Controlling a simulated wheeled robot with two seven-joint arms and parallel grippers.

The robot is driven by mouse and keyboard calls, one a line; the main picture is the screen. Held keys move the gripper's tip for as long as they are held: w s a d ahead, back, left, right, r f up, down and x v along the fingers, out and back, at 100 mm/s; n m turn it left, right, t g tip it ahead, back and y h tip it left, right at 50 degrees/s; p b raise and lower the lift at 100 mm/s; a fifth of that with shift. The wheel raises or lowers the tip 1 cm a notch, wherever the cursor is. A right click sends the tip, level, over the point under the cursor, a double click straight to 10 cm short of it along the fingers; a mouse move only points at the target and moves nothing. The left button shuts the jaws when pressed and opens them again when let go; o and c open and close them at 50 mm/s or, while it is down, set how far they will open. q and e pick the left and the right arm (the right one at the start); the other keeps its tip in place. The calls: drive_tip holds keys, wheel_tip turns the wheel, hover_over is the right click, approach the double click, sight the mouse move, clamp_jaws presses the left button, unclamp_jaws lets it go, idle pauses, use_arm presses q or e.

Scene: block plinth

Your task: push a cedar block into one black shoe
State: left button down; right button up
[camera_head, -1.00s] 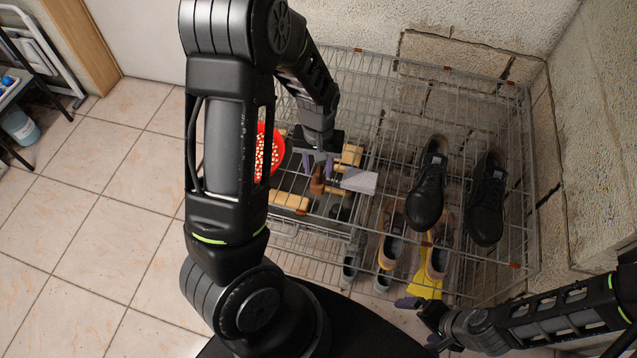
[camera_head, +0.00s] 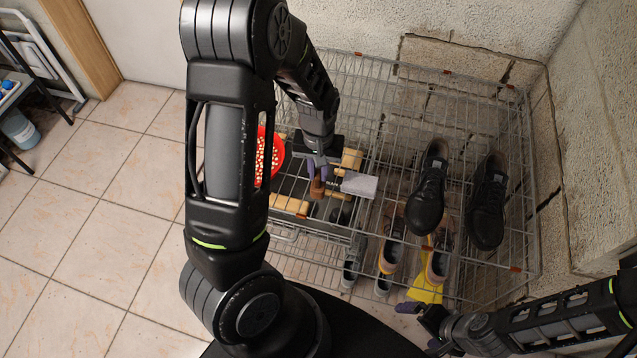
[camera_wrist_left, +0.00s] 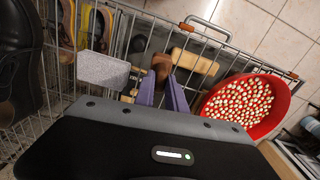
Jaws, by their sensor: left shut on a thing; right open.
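The cedar block (camera_head: 318,188) is a small reddish-brown piece on the left part of the wire rack; it also shows in the left wrist view (camera_wrist_left: 161,64). My left gripper (camera_head: 318,171) is shut on it with its purple fingertips, which the left wrist view also shows (camera_wrist_left: 163,88). The block's lower part is hard to make out. Two black shoes stand side by side on the rack's top right, a left one (camera_head: 428,192) and a right one (camera_head: 487,204). My right gripper (camera_head: 414,308) is open and empty at the rack's front edge.
A red bowl (camera_head: 279,150) of pale beads stands left of the block. A grey block (camera_head: 360,184) lies just right of my left gripper, with wooden brushes (camera_head: 290,204) around. Other shoes (camera_head: 391,248) and a yellow item (camera_head: 427,288) are lower down. Bare wire separates the grey block from the black shoes.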

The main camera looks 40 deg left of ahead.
use_arm(q)
drive_tip(key=shift+r, duration=0.1)
use_arm(e)
drive_tip(key=shift+r, duration=0.1)
use_arm(q)
wheel_tip(320, 180, up, 6)
drive_tip(key=p, duration=0.5)
use_arm(e)
wheel_tip(320, 180, up, 5)
drive_tip(key=shift+f, duration=0.1)
